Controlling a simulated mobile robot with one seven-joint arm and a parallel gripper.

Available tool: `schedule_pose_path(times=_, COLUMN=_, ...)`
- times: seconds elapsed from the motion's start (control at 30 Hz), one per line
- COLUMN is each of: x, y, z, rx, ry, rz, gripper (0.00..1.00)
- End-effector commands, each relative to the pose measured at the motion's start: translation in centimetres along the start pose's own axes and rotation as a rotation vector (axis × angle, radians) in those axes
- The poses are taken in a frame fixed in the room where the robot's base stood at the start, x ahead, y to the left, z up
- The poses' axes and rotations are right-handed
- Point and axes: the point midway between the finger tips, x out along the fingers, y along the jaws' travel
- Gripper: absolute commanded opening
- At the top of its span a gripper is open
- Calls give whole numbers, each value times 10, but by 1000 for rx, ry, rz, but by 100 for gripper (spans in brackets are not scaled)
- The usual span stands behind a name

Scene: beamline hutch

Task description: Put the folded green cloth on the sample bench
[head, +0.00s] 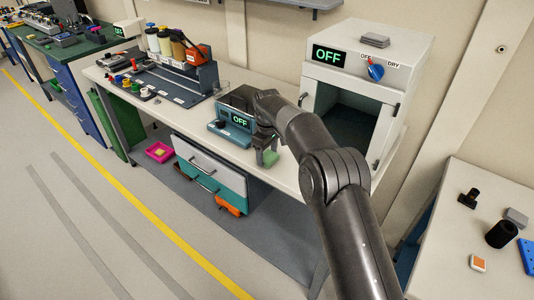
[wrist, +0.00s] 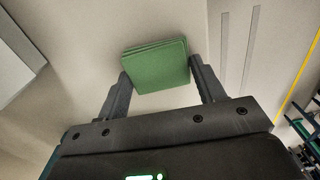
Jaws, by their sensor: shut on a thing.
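The folded green cloth (wrist: 156,66) is a small layered block between the two fingers of my gripper (wrist: 160,85) in the wrist view. My gripper is shut on it. In the head view my gripper (head: 266,150) is over the front part of the long white bench (head: 228,162), just right of a teal device with an OFF display (head: 232,130). Only a small green part of the cloth (head: 271,158) shows there. I cannot tell whether the cloth touches the bench top. No label shows which surface is the sample bench.
A white oven-like cabinet (head: 398,105) with a dark opening stands behind my arm. A rack with bottles (head: 180,75) stands at the bench's left. Drawers (head: 207,170) and a pink tray (head: 159,152) are below. Another table (head: 450,235) with small parts is at right.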

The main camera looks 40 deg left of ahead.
Motion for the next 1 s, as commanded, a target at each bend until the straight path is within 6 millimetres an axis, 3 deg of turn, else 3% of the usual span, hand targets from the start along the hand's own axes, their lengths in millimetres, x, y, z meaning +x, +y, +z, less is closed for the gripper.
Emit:
schedule_pose_path(times=0.13, x=3, y=0, z=0, rx=0, ry=0, rz=-1, gripper=41)
schedule_pose_path(times=0.17, x=3, y=0, z=0, rx=0, ry=0, rz=-1, gripper=63)
schedule_pose_path(times=0.4, x=3, y=0, z=0, rx=0, ry=0, rz=-1, gripper=83)
schedule_pose_path(times=0.77, x=-5, y=0, z=0, rx=0, ry=2, rz=1, gripper=84)
schedule_pose_path(times=1.0, x=-50, y=0, z=-1, rx=0, ry=4, rz=1, gripper=84)
